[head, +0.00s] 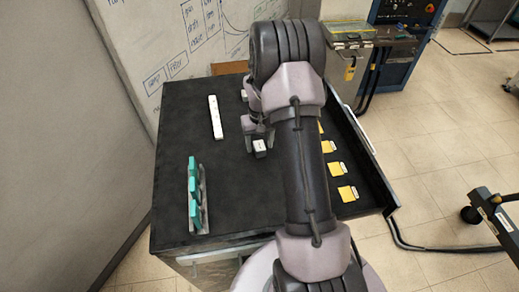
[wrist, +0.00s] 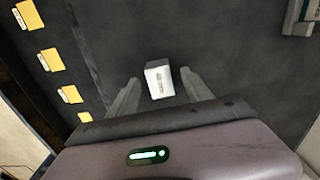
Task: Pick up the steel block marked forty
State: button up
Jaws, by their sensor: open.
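A small steel block (wrist: 159,80) with a light top face and a small mark, too small to read, stands on the black table. It lies between the tips of my open gripper (wrist: 160,88) in the wrist view, with a gap on each side. In the head view the same block (head: 260,147) shows just below my gripper (head: 259,138), partly hidden by my arm. A second small light block (head: 244,95) shows farther back, partly behind my arm.
The black table (head: 240,200) holds a white strip (head: 216,117) at the back left and a grey rack (head: 203,210) with teal pieces at the front left. Several yellow cards (head: 337,169) line the right side. Bare table lies between rack and block.

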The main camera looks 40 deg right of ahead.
notch_tip(320, 180, down, 2)
jog(key=shift+w+d, duration=0.1)
jog(key=shift+w, duration=0.05)
grip_shut()
